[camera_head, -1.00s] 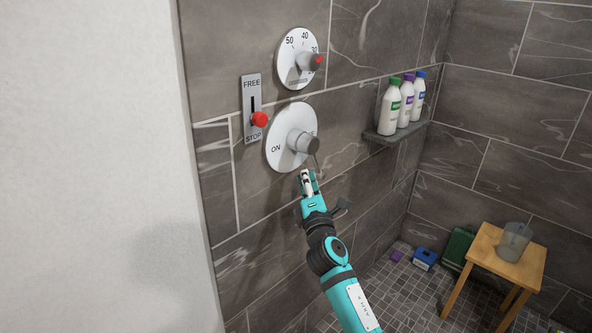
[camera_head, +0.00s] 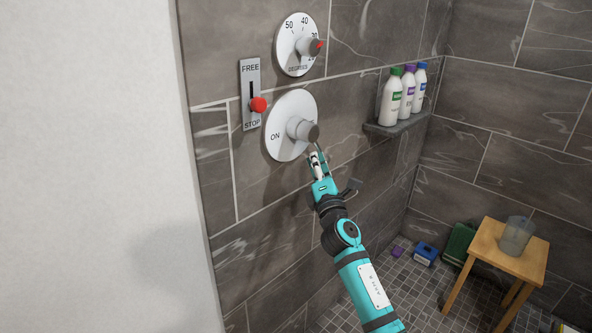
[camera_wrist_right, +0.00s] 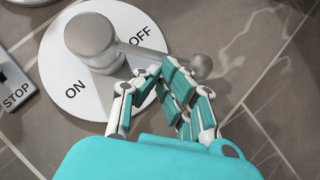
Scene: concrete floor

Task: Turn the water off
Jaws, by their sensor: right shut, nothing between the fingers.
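The water control is a white round plate (camera_head: 287,145) on the tiled wall with a grey knob (camera_head: 305,130). "ON" shows in the head view; the right wrist view shows both "ON" and "OFF" on the plate (camera_wrist_right: 105,105). A grey lever (camera_wrist_right: 150,52) runs from the knob to a rounded end, passing just below "OFF". My right gripper (camera_head: 315,157) is just below the knob, shut with nothing between its fingers. In the right wrist view its fingertips (camera_wrist_right: 165,70) are right at the lever; I cannot tell whether they touch it. My left gripper is out of view.
A temperature dial (camera_head: 298,45) is above, and a FREE/STOP slider (camera_head: 250,90) with a red knob is at the left. Several bottles (camera_head: 402,95) stand on a wall shelf (camera_head: 400,124) at the right. A wooden stool (camera_head: 490,250) holds a clear cup (camera_head: 516,236).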

